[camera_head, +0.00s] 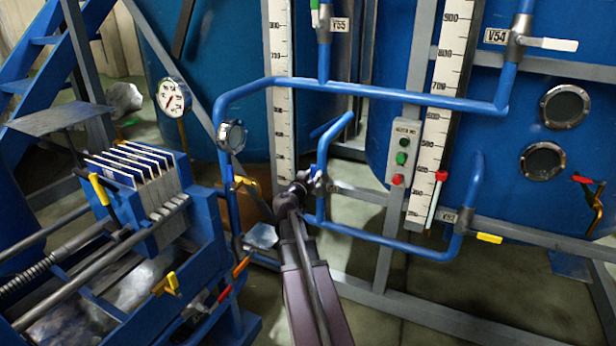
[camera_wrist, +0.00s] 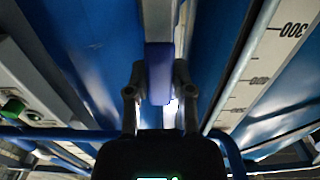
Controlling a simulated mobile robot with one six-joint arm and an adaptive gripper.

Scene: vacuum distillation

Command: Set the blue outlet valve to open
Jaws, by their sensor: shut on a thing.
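The blue valve handle (camera_wrist: 159,72) shows in the wrist view as a short blue bar between the two fingers. My gripper (camera_wrist: 159,88) is shut on it, with one finger on each side. In the head view my gripper (camera_head: 303,184) is at the low blue pipe left of the scale board, beside a small grey valve body (camera_head: 319,182). My gripper and arm hide most of the handle there, so I cannot tell its angle to the pipe.
A blue filter press (camera_head: 140,200) is at the left. Large blue tanks (camera_head: 400,60) stand behind.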

